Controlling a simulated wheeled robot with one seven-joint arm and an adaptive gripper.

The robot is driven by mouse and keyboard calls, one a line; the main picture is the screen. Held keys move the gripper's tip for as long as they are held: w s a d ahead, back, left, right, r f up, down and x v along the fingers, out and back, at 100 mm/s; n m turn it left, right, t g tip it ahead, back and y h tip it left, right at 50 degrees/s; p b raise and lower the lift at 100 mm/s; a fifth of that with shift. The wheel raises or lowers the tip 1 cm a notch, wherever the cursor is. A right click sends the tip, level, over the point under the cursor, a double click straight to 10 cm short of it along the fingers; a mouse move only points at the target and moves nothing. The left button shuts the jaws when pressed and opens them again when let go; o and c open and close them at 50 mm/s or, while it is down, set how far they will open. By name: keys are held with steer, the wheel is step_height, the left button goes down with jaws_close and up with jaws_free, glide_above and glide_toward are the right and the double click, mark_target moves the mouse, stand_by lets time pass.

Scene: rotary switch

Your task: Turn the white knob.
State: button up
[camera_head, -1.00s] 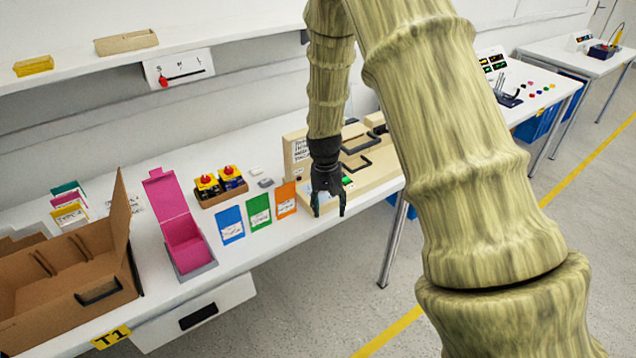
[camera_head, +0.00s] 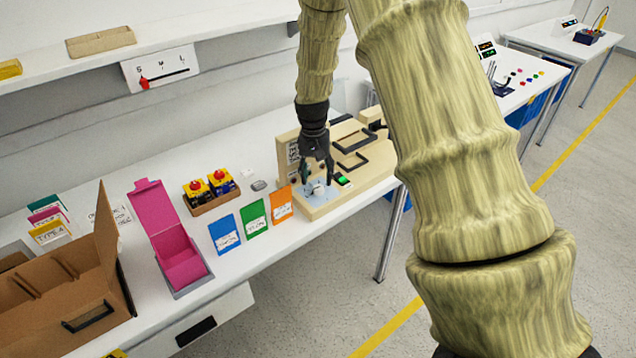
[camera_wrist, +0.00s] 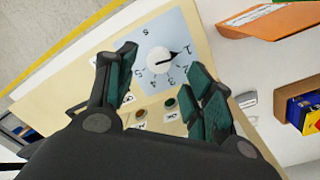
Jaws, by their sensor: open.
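The white knob (camera_wrist: 160,58) with a dark pointer sits on a light blue dial plate (camera_wrist: 185,32) marked with numbers, in the wrist view. In the head view the knob (camera_head: 318,188) shows small on the plate at the front of a beige panel board (camera_head: 345,192). My gripper (camera_head: 318,178) hangs above the plate, fingers pointing down, close to the knob. In the wrist view my gripper (camera_wrist: 165,80) is open, with one dark green finger on each side of the dial area. Nothing is between the fingers that I can see held; contact with the knob cannot be told.
A green-lit button (camera_head: 343,180) is just right of the dial. Orange (camera_head: 280,204), green and blue cards stand left of the board. A tray with yellow-and-red switches (camera_head: 210,190), a pink box (camera_head: 175,250) and a cardboard box (camera_head: 60,300) are further left.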

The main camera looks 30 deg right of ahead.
mark_target(318, 187)
steer(key=shift+s+d+f+p, duration=0.15)
steer(key=shift+f+p, duration=0.2)
steer(key=shift+f, duration=1.85)
steer(key=c, duration=1)
